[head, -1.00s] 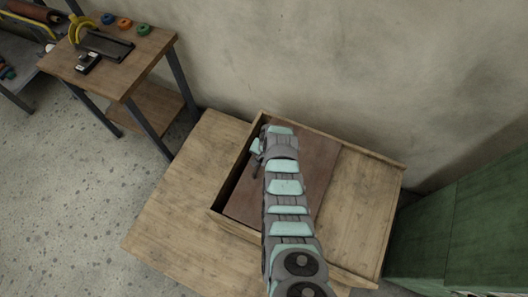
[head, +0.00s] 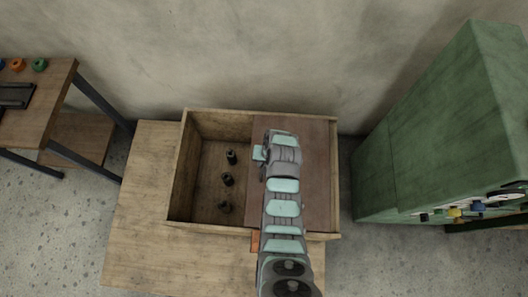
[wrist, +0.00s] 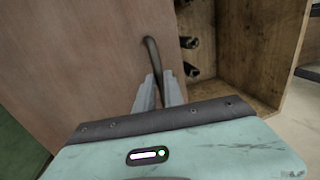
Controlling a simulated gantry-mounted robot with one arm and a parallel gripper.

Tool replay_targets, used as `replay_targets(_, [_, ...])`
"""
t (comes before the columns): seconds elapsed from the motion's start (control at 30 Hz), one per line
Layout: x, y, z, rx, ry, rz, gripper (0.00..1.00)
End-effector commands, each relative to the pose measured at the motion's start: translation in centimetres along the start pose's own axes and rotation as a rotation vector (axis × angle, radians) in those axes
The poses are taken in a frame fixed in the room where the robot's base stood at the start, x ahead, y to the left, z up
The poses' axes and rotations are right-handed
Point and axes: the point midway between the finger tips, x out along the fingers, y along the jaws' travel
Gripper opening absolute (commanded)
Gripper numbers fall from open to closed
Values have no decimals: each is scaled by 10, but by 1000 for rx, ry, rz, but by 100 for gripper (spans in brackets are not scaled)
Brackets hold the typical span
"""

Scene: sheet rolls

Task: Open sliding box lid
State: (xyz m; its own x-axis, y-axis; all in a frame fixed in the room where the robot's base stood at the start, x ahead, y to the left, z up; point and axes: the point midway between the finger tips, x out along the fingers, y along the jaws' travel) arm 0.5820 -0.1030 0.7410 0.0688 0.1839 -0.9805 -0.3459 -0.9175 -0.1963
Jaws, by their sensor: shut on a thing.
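The wooden box (head: 178,190) sits on a wooden table in the head view. Its brown sliding lid (head: 318,180) covers the right part, and the left part is open. Inside the open part, several small dark cylindrical things stand in a row (head: 227,180). In the wrist view the lid (wrist: 70,70) fills the left, with a dark curved handle (wrist: 153,58) near its edge. My gripper (wrist: 160,82) is shut on this handle. In the head view my arm hides the handle and part of the lid, and my gripper (head: 262,156) shows at the lid's left edge.
The wooden table (head: 140,215) has bare room left of the box. A green cabinet (head: 440,140) with knobs stands to the right. A workbench (head: 45,95) with coloured rings stands at the left. A wall is behind the box.

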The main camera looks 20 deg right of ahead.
Motion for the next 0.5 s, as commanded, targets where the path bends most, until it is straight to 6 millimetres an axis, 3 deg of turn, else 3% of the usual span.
replay_targets(0.47, [2,2,2,-10,-2,4,0])
replay_targets(0.5, [2,2,2,-10,-2,4,15])
